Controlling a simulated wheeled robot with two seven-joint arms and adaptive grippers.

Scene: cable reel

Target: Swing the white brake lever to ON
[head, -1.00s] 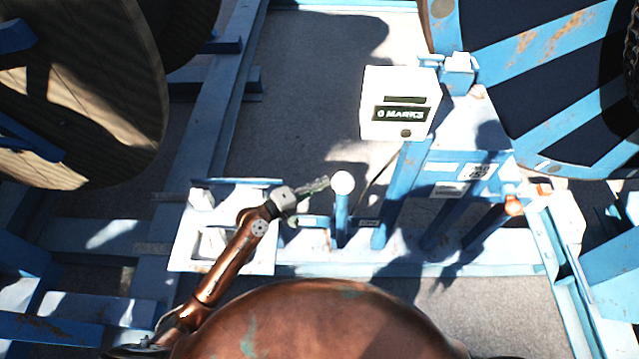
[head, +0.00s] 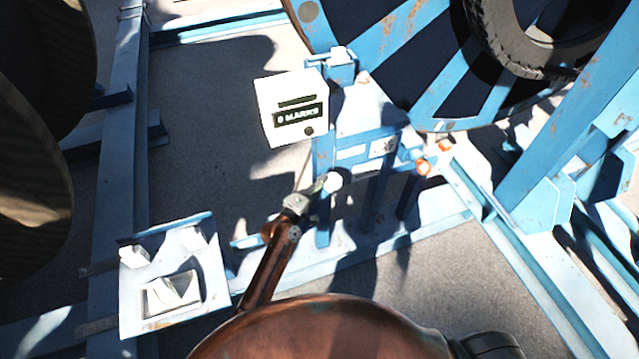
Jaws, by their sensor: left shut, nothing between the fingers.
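The brake lever's round white knob (head: 332,182) is near the centre of the head view, beside the blue post under the counter box. Most of the lever's shaft is hidden behind my arm. My left gripper (head: 319,187) is shut and empty, its fingertips right at the knob's left side. It appears to touch the knob, but I cannot be sure of contact. No ON marking is readable. My right gripper is not in view.
Orange-tipped handles (head: 424,168) are to the right. A white plate with a recess (head: 213,262) is at lower left. A blue-striped reel (head: 440,60) stands behind; grey floor (head: 215,110) is open at left.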

